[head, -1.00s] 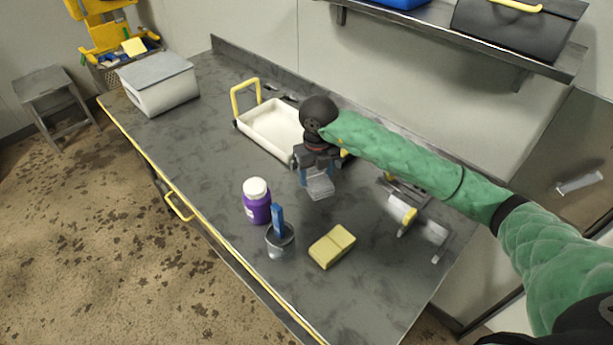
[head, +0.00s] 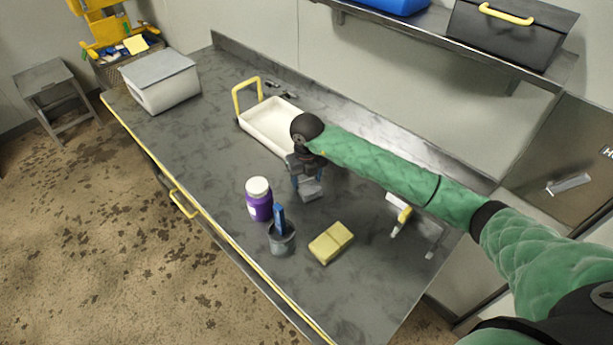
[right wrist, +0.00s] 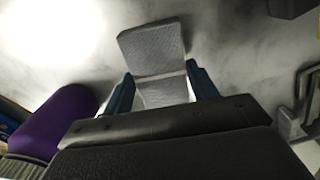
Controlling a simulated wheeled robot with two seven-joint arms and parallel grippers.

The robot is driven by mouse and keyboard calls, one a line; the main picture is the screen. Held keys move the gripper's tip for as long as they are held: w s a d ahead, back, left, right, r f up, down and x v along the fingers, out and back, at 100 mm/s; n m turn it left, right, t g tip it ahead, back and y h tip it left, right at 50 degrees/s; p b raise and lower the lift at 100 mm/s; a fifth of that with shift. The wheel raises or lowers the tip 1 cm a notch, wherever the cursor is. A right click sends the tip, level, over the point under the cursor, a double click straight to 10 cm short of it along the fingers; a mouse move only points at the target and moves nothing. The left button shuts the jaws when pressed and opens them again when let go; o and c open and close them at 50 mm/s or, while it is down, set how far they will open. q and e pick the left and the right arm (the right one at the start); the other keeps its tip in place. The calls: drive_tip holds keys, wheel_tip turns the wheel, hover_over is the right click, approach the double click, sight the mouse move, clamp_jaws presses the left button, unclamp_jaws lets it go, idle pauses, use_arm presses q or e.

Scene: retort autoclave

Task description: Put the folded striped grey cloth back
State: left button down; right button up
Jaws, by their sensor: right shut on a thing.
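The folded striped grey cloth (head: 311,189) hangs from my right gripper (head: 307,178), over the middle of the grey table (head: 190,150). In the right wrist view the cloth (right wrist: 155,50) sits between the two blue fingers of the gripper (right wrist: 162,88), which are shut on it. One flap of the cloth sticks out past the fingertips. I cannot tell whether its lower edge touches the table. My left gripper is not in view.
A purple bottle (head: 258,200) and a grey cup with a blue-handled tool (head: 281,238) stand left of the gripper. A yellow sponge (head: 331,242) lies in front. A white tray with a yellow handle (head: 262,137) lies behind, and a lidded white box (head: 165,88) stands far left.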

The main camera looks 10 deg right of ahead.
sight(306, 181)
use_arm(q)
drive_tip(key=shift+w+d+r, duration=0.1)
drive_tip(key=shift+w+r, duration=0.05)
use_arm(e)
drive_tip(key=shift+f, duration=0.15)
drive_tip(key=o, duration=1)
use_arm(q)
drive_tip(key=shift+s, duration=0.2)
use_arm(e)
drive_tip(key=shift+o, duration=0.2)
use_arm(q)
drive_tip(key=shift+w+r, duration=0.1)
use_arm(e)
drive_tip(key=shift+r, duration=0.35)
drive_tip(key=shift+r+b, duration=0.6)
drive_tip(key=shift+r, duration=0.05)
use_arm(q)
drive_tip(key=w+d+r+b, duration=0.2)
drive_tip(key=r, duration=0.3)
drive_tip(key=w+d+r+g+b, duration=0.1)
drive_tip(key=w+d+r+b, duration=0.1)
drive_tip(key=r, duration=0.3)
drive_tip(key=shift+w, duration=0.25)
use_arm(e)
wheel_tip(306, 181, up, 10)
drive_tip(key=shift+r, duration=0.15)
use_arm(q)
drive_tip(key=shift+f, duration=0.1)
use_arm(e)
drive_tip(key=shift+r, duration=0.1)
